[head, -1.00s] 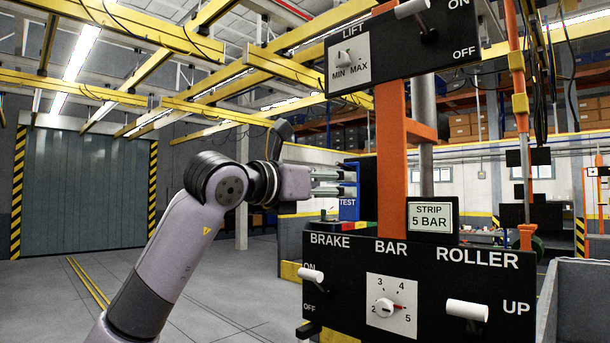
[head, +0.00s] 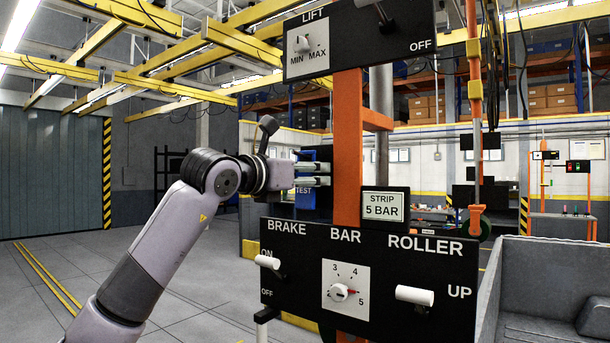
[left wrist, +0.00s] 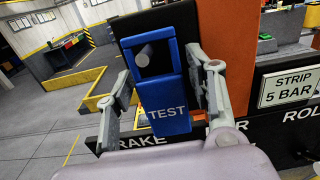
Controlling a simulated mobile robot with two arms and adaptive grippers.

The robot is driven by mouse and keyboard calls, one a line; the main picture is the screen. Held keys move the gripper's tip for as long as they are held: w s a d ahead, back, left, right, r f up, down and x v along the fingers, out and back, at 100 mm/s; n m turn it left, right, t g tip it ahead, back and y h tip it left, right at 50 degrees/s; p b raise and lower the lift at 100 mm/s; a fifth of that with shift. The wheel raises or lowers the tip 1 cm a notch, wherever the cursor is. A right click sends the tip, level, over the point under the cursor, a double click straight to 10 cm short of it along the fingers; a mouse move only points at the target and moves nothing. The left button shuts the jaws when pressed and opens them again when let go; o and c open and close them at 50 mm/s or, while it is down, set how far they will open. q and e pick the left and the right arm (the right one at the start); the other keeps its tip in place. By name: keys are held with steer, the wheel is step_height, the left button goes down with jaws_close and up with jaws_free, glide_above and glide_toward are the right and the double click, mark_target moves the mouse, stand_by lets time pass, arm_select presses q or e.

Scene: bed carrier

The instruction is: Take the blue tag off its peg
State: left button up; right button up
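The blue tag (left wrist: 168,108), marked TEST, hangs on a grey peg (left wrist: 146,54) that shows through the opening in its top. In the head view the tag (head: 304,199) is left of the orange post, partly hidden behind my left gripper's fingers. My left gripper (head: 322,174) reaches it from the left. In the left wrist view its fingers (left wrist: 162,88) stand on both sides of the tag, very close to its edges. I see no clear grip on it. My right gripper is in neither view.
The orange post (head: 347,150) stands just right of the tag. A black control panel (head: 380,262) with BRAKE, BAR and ROLLER controls is below. A STRIP 5 BAR display (head: 384,207) and the LIFT panel (head: 357,42) are close by. The floor at left is clear.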

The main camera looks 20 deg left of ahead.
arm_select(q)
jaws_close()
stand_by(0.8)
